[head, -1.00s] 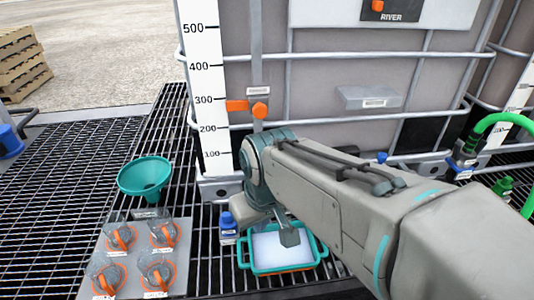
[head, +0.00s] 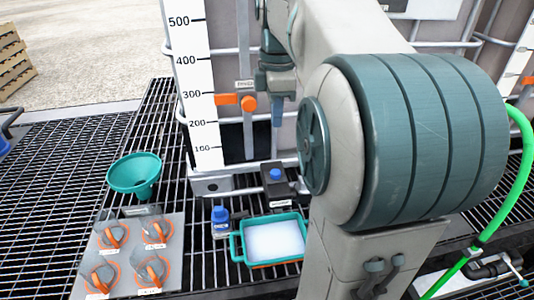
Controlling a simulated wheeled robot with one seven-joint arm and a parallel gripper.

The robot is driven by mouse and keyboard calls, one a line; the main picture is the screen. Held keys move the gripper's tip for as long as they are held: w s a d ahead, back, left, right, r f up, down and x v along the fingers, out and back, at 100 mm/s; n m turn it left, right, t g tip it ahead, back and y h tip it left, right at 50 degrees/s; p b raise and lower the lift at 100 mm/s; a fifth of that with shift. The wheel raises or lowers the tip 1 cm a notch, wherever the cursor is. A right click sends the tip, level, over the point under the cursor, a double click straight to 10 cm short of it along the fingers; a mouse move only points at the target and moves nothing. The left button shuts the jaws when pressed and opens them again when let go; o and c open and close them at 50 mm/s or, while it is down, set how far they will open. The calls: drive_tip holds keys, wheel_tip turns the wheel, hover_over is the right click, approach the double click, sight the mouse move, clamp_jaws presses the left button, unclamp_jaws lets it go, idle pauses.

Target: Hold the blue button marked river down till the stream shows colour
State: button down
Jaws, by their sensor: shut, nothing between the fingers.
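A blue button (head: 275,174) sits on top of a small dark box (head: 273,187) at the foot of the tank, behind the teal tray. The box has a white label, too small to read. My gripper (head: 277,118) is shut and empty. It points down and shows above the button in the picture, with a clear gap between them. I see no stream; my arm hides much of the tank front.
A teal tray (head: 240,252) with a pale inside and a blue-capped bottle (head: 220,224) stand in front. A teal funnel (head: 134,174) and a panel of orange-ringed valves (head: 128,262) are at left. A green hose (head: 520,150) runs at right.

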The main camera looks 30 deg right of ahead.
sight(276, 172)
drive_tip(key=shift+w+d+r, duration=0.1)
drive_tip(key=shift+d, duration=0.05)
wheel_tip(276, 172, down, 14)
idle(0.8)
